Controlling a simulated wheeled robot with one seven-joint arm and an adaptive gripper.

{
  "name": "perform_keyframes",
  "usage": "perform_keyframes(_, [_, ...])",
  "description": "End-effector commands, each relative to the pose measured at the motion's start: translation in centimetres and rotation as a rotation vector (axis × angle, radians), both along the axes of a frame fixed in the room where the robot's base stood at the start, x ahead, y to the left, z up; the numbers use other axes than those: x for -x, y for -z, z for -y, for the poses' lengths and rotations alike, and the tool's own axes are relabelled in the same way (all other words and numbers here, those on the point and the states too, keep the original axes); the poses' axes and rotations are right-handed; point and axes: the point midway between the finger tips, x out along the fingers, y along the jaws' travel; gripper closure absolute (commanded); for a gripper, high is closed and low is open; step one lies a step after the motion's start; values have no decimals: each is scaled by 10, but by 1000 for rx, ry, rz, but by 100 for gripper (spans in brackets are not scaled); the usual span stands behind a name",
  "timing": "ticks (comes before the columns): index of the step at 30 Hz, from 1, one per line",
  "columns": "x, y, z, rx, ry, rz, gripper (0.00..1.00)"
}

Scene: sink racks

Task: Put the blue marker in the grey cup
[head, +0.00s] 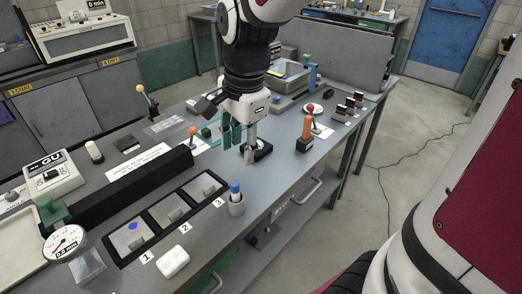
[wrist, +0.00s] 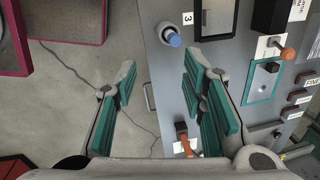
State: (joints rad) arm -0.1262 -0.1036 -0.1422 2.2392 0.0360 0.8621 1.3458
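The blue marker (head: 235,187) stands upright in the grey cup (head: 237,208), which sits near the table's front edge beside the compartment marked 3. In the wrist view the marker's blue end (wrist: 174,40) shows at the top, with part of the cup (wrist: 164,28) behind it. My gripper (head: 240,139) is above the table, farther along it than the cup and apart from it. In the wrist view my gripper (wrist: 160,100) has its teal-padded fingers spread wide, with nothing between them.
A black tray (head: 158,245) with three numbered compartments lies left of the cup. A white box (head: 174,262) lies in front of it. An orange-handled lever (head: 305,132) stands right of my gripper. A dial gauge (head: 64,245) is at the lower left. Floor lies beyond the front edge.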

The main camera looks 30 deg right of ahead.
Motion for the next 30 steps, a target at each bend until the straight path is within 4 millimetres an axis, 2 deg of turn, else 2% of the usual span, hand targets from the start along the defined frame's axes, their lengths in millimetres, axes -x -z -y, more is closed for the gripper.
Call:
perform_keyframes(1, [15,-14,1,16,-123,42,62])
perform_keyframes(6, [61,-43,1,121,-571,154,62])
perform_keyframes(12, [108,-58,3,299,-1030,244,62])
perform_keyframes(15, [124,-60,3,372,-1184,262,62])
perform_keyframes(21, [136,-60,4,439,-1320,269,62])
perform_keyframes(30, [136,-60,4,441,-1327,269,62])
